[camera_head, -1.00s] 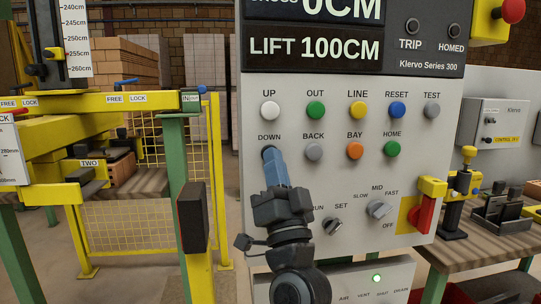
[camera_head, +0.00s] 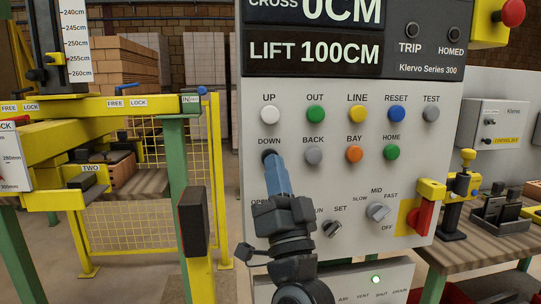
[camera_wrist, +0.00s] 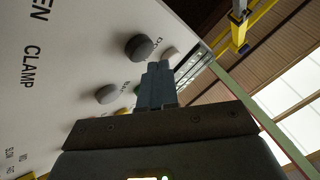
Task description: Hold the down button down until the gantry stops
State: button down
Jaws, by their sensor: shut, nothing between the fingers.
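The grey control panel (camera_head: 350,190) fills the middle of the head view. Its dark DOWN button (camera_head: 268,154) is partly hidden by my fingertips. My gripper (camera_head: 276,172) is shut and empty, its blue-grey fingers pointing up at that button. In the wrist view the DOWN button (camera_wrist: 140,47) stands out from the panel, and my fingertips (camera_wrist: 158,68) are just beside it in the picture. A gap seems to show between them there, but touch cannot be told for certain. The lift display (camera_head: 314,50) reads 100CM.
Other buttons sit close by: the white UP (camera_head: 270,111), grey BACK (camera_head: 314,155) and green OUT (camera_head: 315,111). A red-handled switch (camera_head: 424,212) is at the panel's lower right. The yellow gantry frame (camera_head: 140,105) stands left, a workbench (camera_head: 470,240) right.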

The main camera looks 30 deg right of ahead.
jog(key=s+p, duration=0.1)
jog(key=s+a+p, duration=0.1)
jog(key=s, duration=0.2)
jog(key=shift+s+a+p, duration=0.25)
jog(key=shift+s+p, duration=0.15)
dwell(1.1)
jog(key=s+f+n+g+y, duration=0.5)
jog(key=s+f+n, duration=0.2)
jog(key=s+f, duration=1)
jog(key=s+f+n+g, duration=0.1)
jog(key=s+f+g, duration=0.1)
jog(key=s, duration=0.8)
jog(key=s+f+n+g, duration=0.1)
jog(key=s+f+g, duration=0.2)
jog(key=s, duration=0.8)
jog(key=shift+s+d+n+g+y, duration=0.2)
jog(key=shift+n+g+y, duration=0.15)
jog(key=shift+g, duration=0.55)
